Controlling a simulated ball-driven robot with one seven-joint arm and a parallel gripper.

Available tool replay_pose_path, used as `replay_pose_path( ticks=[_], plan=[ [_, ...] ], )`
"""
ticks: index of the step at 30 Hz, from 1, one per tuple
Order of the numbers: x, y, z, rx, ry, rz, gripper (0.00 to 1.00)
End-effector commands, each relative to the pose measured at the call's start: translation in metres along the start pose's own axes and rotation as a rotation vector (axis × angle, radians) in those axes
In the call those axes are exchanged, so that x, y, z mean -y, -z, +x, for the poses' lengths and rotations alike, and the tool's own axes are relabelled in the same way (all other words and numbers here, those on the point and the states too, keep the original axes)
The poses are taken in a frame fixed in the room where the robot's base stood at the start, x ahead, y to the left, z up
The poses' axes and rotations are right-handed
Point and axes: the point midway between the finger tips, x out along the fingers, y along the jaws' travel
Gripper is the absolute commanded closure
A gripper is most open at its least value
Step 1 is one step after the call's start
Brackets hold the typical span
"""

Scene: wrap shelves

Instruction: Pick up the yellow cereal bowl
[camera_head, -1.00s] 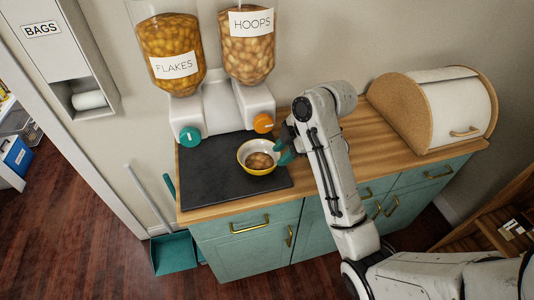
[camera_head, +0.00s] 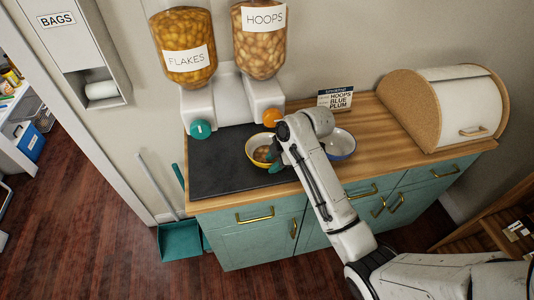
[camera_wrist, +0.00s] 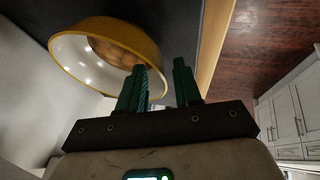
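The yellow cereal bowl (camera_head: 250,141) stands on the dark mat on the counter, with cereal inside. My arm partly covers its right side in the head view. In the wrist view the bowl (camera_wrist: 70,50) is at upper left, yellow outside and pale inside. My gripper (camera_head: 271,161) is at the bowl's right rim; in the wrist view the gripper (camera_wrist: 160,70) shows two green fingers apart. The left finger overlaps the bowl's inside and the rim lies between the fingers. I cannot tell whether either finger touches it.
The flakes and hoops dispensers (camera_head: 225,95) stand behind the mat (camera_head: 215,170). A bread box (camera_head: 440,105) is at the right.

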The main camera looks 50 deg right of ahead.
Motion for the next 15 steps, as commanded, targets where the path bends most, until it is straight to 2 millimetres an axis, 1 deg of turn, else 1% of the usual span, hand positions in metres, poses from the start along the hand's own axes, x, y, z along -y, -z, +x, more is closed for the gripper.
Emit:
replay_pose_path(
  ticks=[3,13,15],
  plan=[
    [0.0000,0.0000,-0.0001,0.000,0.000,0.000,0.67],
    [0.0000,0.0001,-0.0004,0.000,0.000,0.000,0.99],
    [0.0000,0.0001,-0.0004,0.000,0.000,0.000,1.00]
  ],
)
